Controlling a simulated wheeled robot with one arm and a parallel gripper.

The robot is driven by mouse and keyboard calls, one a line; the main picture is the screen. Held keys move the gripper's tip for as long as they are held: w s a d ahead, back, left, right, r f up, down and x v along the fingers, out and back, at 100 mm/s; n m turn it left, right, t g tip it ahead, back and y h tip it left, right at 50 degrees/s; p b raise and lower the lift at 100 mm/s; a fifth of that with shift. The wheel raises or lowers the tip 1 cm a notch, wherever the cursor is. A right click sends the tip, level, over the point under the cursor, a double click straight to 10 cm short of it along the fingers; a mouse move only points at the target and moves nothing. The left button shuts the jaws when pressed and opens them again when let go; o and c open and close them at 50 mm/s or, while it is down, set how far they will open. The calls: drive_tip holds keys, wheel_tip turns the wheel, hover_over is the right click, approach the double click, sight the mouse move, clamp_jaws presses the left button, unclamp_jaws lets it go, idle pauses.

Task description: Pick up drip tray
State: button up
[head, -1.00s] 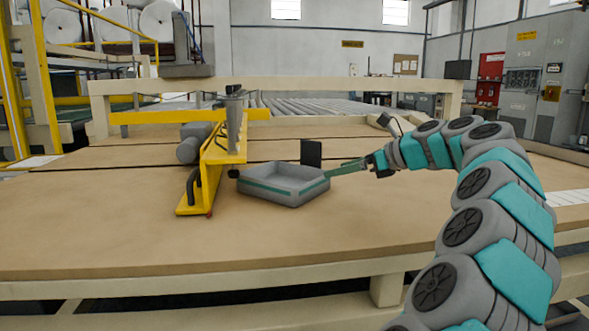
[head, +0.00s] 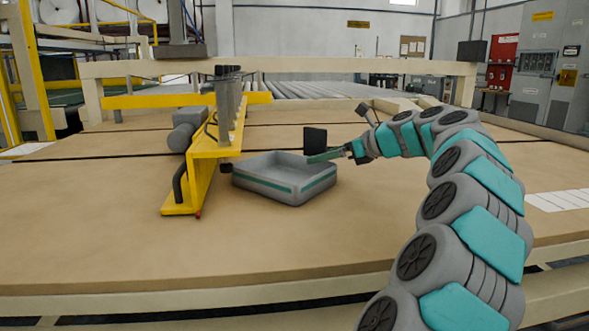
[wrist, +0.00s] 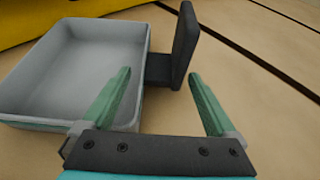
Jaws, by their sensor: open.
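The drip tray (head: 312,187) is a shallow grey open box with a teal stripe, standing flat on the tan table beside a yellow beam. It looks empty. A dark handle with an upright plate (head: 315,140) sticks out from its far right side. My gripper (head: 313,157) is at that side. In the wrist view my gripper (wrist: 160,75) is open, with green fingers either side of the handle's line. The handle (wrist: 160,69) shows between and just beyond the fingertips. The left finger overlaps the tray's rim (wrist: 137,108) in the picture; I cannot tell whether they touch.
The yellow beam (head: 203,160) with grey posts and a motor stands close to the tray's left. A cream rail (head: 330,68) and rollers (head: 300,90) lie behind.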

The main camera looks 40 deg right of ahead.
sight(291, 159)
drive_tip(key=shift+r+x, duration=0.15)
drive_tip(key=shift+x, duration=1.25)
drive_tip(key=shift+r+x, duration=0.15)
drive_tip(key=shift+x, duration=1.2)
drive_tip(key=shift+a, duration=0.2)
drive_tip(key=shift+c, duration=0.2)
clamp_jaws()
